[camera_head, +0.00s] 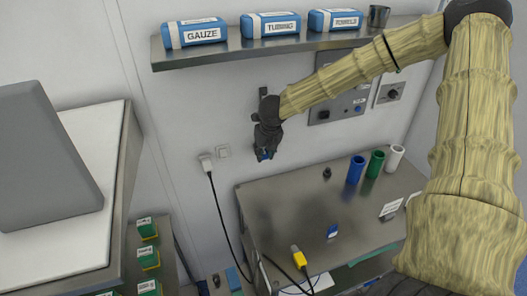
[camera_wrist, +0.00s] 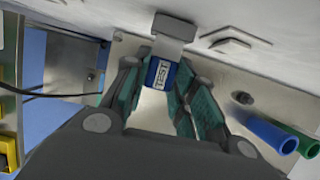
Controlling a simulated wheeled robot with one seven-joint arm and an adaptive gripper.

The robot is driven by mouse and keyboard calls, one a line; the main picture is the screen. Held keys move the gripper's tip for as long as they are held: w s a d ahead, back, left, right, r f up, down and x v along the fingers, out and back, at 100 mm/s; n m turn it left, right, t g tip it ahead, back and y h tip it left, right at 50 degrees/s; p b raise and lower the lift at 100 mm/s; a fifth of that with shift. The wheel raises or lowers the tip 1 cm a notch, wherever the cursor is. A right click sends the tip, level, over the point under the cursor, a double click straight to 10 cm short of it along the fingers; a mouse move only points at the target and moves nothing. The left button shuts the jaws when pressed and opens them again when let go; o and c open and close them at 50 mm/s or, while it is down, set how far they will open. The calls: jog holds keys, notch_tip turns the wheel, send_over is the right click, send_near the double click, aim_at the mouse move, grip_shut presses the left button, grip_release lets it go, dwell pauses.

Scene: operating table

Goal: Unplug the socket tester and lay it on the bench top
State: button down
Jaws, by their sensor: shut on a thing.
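The socket tester (camera_wrist: 161,74) is a small blue block with a white label reading TEST. It sits between the teal fingers of my gripper (camera_wrist: 159,84) in the wrist view, and the gripper is shut on it. A grey piece (camera_wrist: 174,27) adjoins the tester on the side toward the white wall. I cannot tell whether the tester is still seated in an outlet. In the head view my gripper (camera_head: 267,140) is at the wall above the bench, with the tester's blue body (camera_head: 264,154) showing at its tip. The metal bench top (camera_head: 290,205) lies below.
Blue (camera_head: 355,170), green (camera_head: 375,164) and white (camera_head: 395,158) cylinders stand at the bench's back right. A small blue block (camera_head: 332,230) and a yellow connector (camera_head: 299,257) are near its front. A shelf (camera_head: 240,52) with packages hangs above. The bench's left middle is clear.

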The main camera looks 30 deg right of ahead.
jog(key=shift+s+a, duration=0.2)
jog(key=shift+s, duration=0.55)
jog(key=shift+s+a, duration=0.15)
jog(key=shift+s, duration=0.55)
jog(key=shift+s+a, duration=0.2)
jog(key=shift+s, duration=0.55)
dwell(1.2)
jog(key=shift+r, duration=0.15)
jog(key=p+v, duration=0.6)
jog(key=v, duration=0.1)
jog(key=shift+r, duration=0.35)
dwell(0.5)
jog(key=shift+w, duration=0.15)
